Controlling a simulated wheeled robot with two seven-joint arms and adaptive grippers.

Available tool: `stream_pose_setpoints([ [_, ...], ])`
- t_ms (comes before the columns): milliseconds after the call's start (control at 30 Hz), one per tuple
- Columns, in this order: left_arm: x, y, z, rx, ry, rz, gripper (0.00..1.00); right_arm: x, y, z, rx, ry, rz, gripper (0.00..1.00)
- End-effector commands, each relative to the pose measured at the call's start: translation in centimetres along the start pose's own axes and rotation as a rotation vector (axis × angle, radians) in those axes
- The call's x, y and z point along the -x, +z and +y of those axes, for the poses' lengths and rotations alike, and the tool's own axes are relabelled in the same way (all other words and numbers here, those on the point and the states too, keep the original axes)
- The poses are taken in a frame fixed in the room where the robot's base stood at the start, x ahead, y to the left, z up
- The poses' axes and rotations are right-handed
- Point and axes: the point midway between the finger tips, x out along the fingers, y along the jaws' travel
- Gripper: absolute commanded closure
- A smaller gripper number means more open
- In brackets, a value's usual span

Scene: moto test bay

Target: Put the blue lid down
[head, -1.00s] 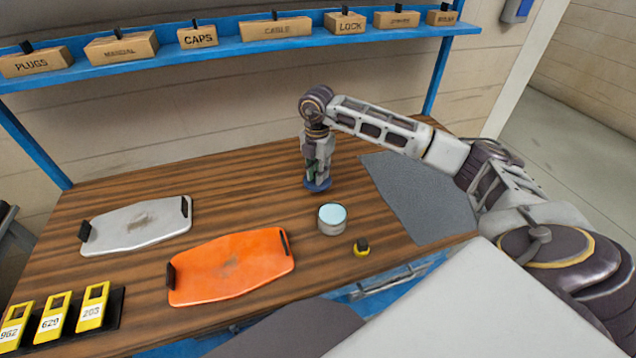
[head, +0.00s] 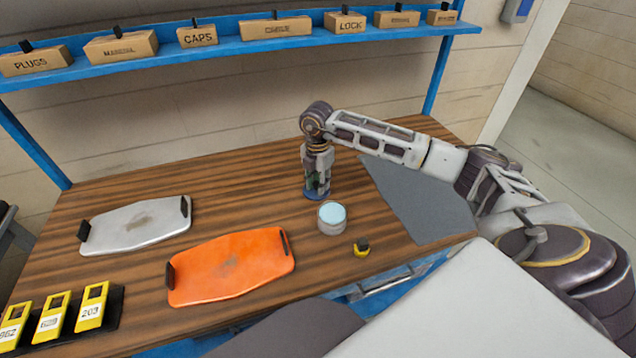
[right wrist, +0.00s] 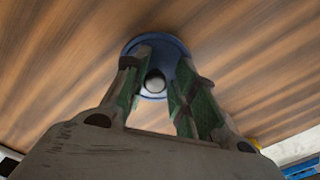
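The blue lid (head: 314,195) is a round disc at my right gripper's fingertips, over the wooden table behind the pale-blue-topped tin. It looks level and at or very near the tabletop; I cannot tell whether it touches. My right gripper (head: 317,183) points straight down. In the right wrist view the gripper (right wrist: 158,80) has its green-padded fingers on either side of the light round knob (right wrist: 154,83) at the centre of the lid (right wrist: 147,43), closed on it. The fingers hide part of the lid. My left gripper is not in view.
The pale-blue-topped tin (head: 332,218) stands just in front of the lid, with a small yellow-black item (head: 361,247) nearer. A grey mat (head: 420,200) lies right. An orange tray (head: 230,268) and a grey tray (head: 135,228) lie left. Bare table (head: 250,195) lies left of the lid.

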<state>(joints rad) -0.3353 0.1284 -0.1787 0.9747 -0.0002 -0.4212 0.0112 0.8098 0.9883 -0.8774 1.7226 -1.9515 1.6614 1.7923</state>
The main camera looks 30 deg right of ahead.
Motion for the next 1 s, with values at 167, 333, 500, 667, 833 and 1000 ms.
stream_pose_setpoints([
  [167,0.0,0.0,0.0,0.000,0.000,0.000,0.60,0.0,0.0,0.0,0.000,-0.001,0.000,0.60],
  [333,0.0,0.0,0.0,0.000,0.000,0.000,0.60,0.0,0.0,0.0,0.000,-0.001,0.000,0.60],
  [500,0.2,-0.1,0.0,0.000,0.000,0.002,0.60,0.3,0.0,0.0,0.000,0.000,0.000,0.60],
  [667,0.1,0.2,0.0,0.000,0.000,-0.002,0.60,1.4,0.0,0.0,0.000,0.001,-0.001,0.60],
  [833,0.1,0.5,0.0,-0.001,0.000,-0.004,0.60,3.5,0.0,0.1,0.000,0.002,-0.001,0.60],
  [1000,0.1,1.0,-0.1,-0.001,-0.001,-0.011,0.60,6.1,0.0,0.1,0.001,0.002,0.000,0.60],
])
